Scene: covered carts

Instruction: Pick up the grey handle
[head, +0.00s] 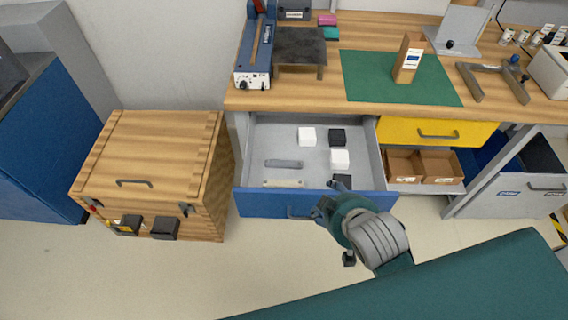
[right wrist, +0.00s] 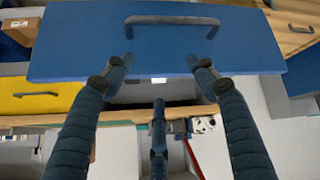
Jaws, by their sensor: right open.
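A grey handle (head: 284,163) lies in the open drawer (head: 365,165), toward the left of its floor. A beige bar (head: 283,184) lies just in front of it. My right gripper (head: 328,197) is at the drawer's front edge, to the right of and nearer than the grey handle. It is open and empty, and its fingers are spread in the right wrist view (right wrist: 160,65). That view shows the blue drawer front with its dark pull (right wrist: 172,20); I cannot make out the grey handle there. My left gripper is not in view.
White blocks (head: 307,136) and dark blocks (head: 337,137) sit in the drawer's right half. A wooden chest (head: 150,165) stands to the left. The workbench (head: 320,97) overhangs the drawer's back. A yellow drawer (head: 400,130) is at right.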

